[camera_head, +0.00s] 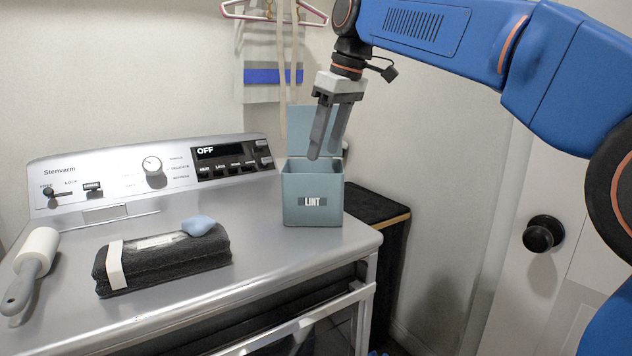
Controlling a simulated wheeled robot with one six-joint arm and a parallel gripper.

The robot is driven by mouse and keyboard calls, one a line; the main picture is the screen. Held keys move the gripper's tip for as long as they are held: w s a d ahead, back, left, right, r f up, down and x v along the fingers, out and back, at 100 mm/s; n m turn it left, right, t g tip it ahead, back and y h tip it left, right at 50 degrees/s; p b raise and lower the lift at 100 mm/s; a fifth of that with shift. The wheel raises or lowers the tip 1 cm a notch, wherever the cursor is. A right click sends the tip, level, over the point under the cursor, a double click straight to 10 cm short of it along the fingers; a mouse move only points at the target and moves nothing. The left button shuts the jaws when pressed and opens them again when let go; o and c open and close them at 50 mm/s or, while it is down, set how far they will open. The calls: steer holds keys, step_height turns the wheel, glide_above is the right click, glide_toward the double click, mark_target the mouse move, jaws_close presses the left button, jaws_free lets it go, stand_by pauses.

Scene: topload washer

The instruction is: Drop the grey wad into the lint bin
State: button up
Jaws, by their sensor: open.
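The lint bin (312,212) is a blue-grey box labelled LINT, standing at the right end of the washer top. Its lid (312,127) stands open behind it. My gripper (323,150) points down over the bin's mouth, with its two fingers apart and nothing seen between them. The fingertips are at about the rim; whether they reach inside is hard to tell. I see no plainly grey wad. A pale blue-grey lump (198,226) lies on a dark folded cloth (190,257), left of the bin. The bin's inside is hidden.
A lint roller (37,252) lies at the washer's left. The control panel (150,172) runs along the back. A hanger with cloth (272,60) hangs behind the bin. A dark stand (377,207) is right of the washer, beside a door with a black knob (541,236).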

steer(key=v, duration=1.5)
steer(key=shift+d+r, duration=0.2)
steer(key=shift+r, duration=0.1)
steer(key=shift+s, duration=0.15)
steer(key=s+d+f+m+t, duration=0.1)
steer(key=s+d+f+m, duration=0.3)
steer(key=d+f, duration=0.45)
steer(key=s+d+f+m+h, duration=0.1)
steer(key=s+d+f, duration=0.4)
steer(key=f, duration=0.8)
steer(key=s+d+f+m+t+h, duration=0.1)
steer(key=s+d+f+m, duration=0.3)
steer(key=s+f, duration=0.6)
steer(key=s+d+f+m+t, duration=0.1)
steer(key=s+d+f, duration=0.6)
steer(key=f, duration=1)
steer(key=shift+s+f+m+h, duration=0.25)
steer(key=shift+s+m+h, duration=0.15)
steer(key=shift+s+m, duration=0.25)
